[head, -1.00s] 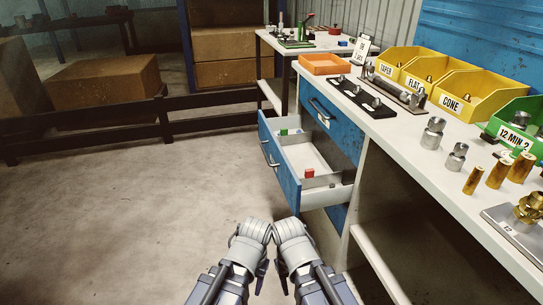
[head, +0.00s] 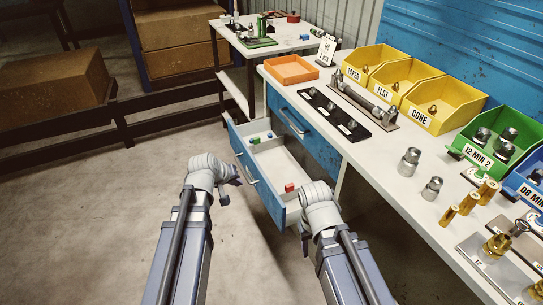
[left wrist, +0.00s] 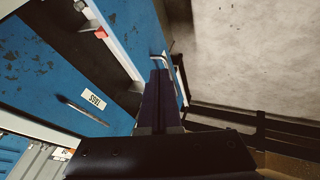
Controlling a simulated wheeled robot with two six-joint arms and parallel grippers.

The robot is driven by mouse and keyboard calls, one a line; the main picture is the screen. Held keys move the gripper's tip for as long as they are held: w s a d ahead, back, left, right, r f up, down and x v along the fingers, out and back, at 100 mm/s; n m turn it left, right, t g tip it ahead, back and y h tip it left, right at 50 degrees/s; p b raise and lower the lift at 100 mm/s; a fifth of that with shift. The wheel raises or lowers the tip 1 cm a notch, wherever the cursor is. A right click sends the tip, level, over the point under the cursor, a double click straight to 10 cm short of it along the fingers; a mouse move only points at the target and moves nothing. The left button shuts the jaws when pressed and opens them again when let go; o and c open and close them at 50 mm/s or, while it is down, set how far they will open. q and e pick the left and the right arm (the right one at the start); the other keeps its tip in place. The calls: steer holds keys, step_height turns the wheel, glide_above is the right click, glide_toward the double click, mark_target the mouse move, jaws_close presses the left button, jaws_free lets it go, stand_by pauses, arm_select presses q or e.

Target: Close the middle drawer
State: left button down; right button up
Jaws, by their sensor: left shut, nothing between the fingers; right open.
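The middle drawer (head: 262,180) stands pulled out to the left from the blue cabinet under the workbench, below the shut top drawer (head: 303,128). Its blue front with a bar handle also shows in the left wrist view (left wrist: 134,38). My left gripper (head: 232,184) is shut and empty, just left of the drawer front and its handle. In the left wrist view its dark shut fingers (left wrist: 160,98) lie close to the drawer front; I cannot tell whether they touch. My right gripper (head: 304,241) is open at the drawer's near end, its fingers partly hidden by my wrist.
Small green and blue blocks and a red block (head: 289,187) lie in the drawer. The bench top (head: 385,160) holds an orange tray (head: 291,70), yellow bins (head: 440,103) and metal fittings. Free floor (head: 90,210) lies to the left.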

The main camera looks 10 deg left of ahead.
arm_select(q)
steer(key=w+r, duration=0.2)
steer(key=b, duration=0.8)
glide_toward(261, 178)
steer(key=s+a+f+x, duration=0.1)
steer(key=x, duration=0.4)
steer(key=shift+w+d+r, duration=0.2)
steer(key=shift+w+d, duration=0.05)
steer(key=shift+w, duration=0.3)
arm_select(e)
step_height(261, 178, down, 7)
steer(key=shift+w+d, duration=0.15)
steer(key=shift+w, duration=0.05)
arm_select(q)
steer(key=w+d, duration=0.6)
steer(key=d, duration=0.3)
steer(key=w+d, duration=0.6)
steer(key=d, duration=0.3)
steer(key=shift+d, duration=0.35)
steer(key=shift+w+d+r, duration=0.1)
steer(key=shift+w, duration=0.05)
